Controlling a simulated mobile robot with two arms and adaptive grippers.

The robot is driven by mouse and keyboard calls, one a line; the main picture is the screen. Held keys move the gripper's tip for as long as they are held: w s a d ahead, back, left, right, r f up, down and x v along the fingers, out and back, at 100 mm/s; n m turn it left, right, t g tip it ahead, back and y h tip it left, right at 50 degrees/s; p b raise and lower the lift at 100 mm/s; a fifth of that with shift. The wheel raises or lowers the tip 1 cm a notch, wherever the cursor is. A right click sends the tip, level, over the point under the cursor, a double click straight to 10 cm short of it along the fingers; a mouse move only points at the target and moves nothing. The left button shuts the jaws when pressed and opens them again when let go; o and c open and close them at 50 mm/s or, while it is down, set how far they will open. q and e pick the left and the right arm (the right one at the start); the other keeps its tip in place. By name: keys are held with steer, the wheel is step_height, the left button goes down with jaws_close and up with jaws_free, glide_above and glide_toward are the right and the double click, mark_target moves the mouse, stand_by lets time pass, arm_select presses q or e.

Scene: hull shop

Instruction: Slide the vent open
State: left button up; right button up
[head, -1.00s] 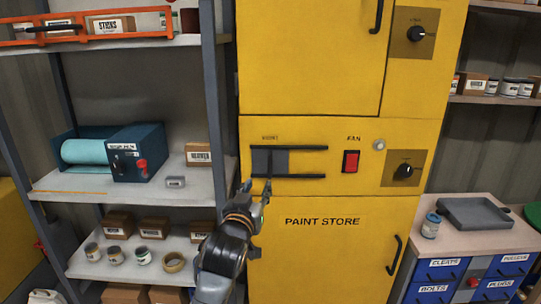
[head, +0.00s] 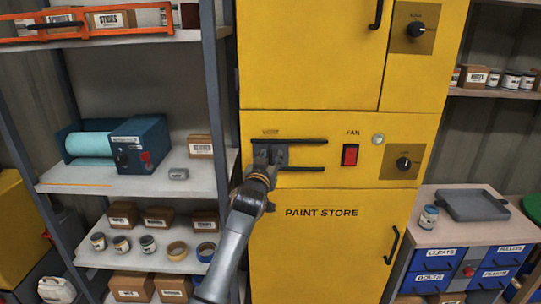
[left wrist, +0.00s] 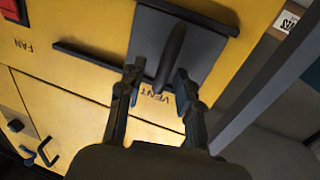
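The vent is a dark grey sliding plate (left wrist: 200,42) between two black rails on the yellow paint store cabinet. In the head view it sits at the left end of the rails (head: 305,169), mostly hidden by my left gripper (head: 268,156). An upright dark handle bar (left wrist: 171,55) stands out from the plate in the left wrist view. My left gripper (left wrist: 156,76) is open there, one finger on each side of the handle, with visible gaps. The VENT label (left wrist: 155,94) shows between the fingers. My right gripper is not in view.
Right of the vent are a red fan switch (head: 350,155), a round light (head: 378,139) and a dial (head: 403,163). A shelf rack (head: 222,110) with boxes and cans stands close on the left. A drawer bench (head: 440,232) stands at the right.

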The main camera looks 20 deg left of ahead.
arm_select(q)
steer(key=shift+w, duration=0.2)
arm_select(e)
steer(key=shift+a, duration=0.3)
arm_select(q)
steer(key=shift+a, duration=0.1)
jaws_close()
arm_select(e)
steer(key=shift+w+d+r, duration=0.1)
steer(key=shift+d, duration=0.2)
